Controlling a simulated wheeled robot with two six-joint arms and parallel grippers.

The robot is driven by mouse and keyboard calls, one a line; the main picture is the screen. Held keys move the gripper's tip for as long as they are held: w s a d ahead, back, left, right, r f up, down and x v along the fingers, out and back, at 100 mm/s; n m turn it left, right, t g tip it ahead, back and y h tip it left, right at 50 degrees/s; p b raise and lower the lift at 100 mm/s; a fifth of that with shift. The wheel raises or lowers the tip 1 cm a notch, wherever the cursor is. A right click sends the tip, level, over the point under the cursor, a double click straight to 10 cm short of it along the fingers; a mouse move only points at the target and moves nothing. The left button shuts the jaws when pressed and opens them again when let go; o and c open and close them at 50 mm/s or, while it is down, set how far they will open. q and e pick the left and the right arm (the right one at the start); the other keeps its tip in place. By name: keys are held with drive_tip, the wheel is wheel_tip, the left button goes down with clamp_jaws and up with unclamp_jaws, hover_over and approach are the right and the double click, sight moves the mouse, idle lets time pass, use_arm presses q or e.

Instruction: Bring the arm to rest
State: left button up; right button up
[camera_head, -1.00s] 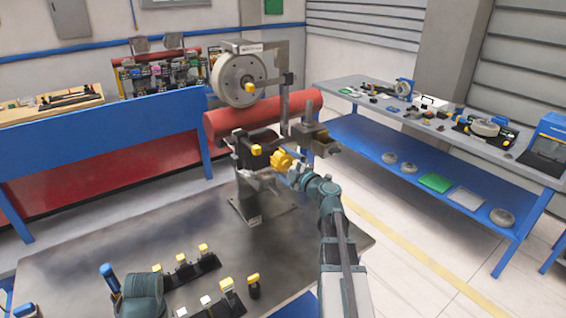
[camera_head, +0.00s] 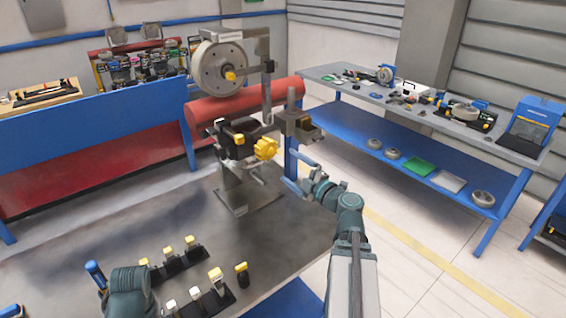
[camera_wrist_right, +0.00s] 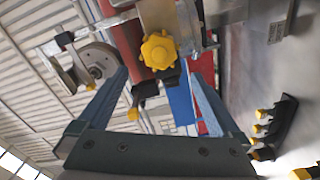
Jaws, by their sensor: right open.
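My right gripper (camera_head: 302,172) is open and empty in the head view, just right of the machine on the metal table (camera_head: 290,235). The machine's yellow star-shaped knob (camera_head: 265,148) is left of and above the fingertips, apart from them. In the right wrist view the two blue-grey fingers (camera_wrist_right: 158,78) are spread wide with nothing between them. The yellow knob (camera_wrist_right: 159,50) shows beyond the fingertips. A teal part of my left arm (camera_head: 130,290) shows at the lower left of the head view; the state of its gripper cannot be made out.
The machine carries a grey wheel (camera_head: 212,72) and stands before a red cylinder (camera_head: 200,112). Black holders with yellow-topped pieces (camera_head: 190,243) stand on the table's near part. A blue-framed bench (camera_head: 440,120) with parts is at the right, with open floor between.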

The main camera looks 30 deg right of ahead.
sight(269, 152)
drive_tip(key=shift+s, duration=0.5)
drive_tip(key=w, duration=0.9)
drive_tip(key=w+a, duration=0.1)
drive_tip(key=w, duration=0.4)
drive_tip(key=shift+s, duration=0.15)
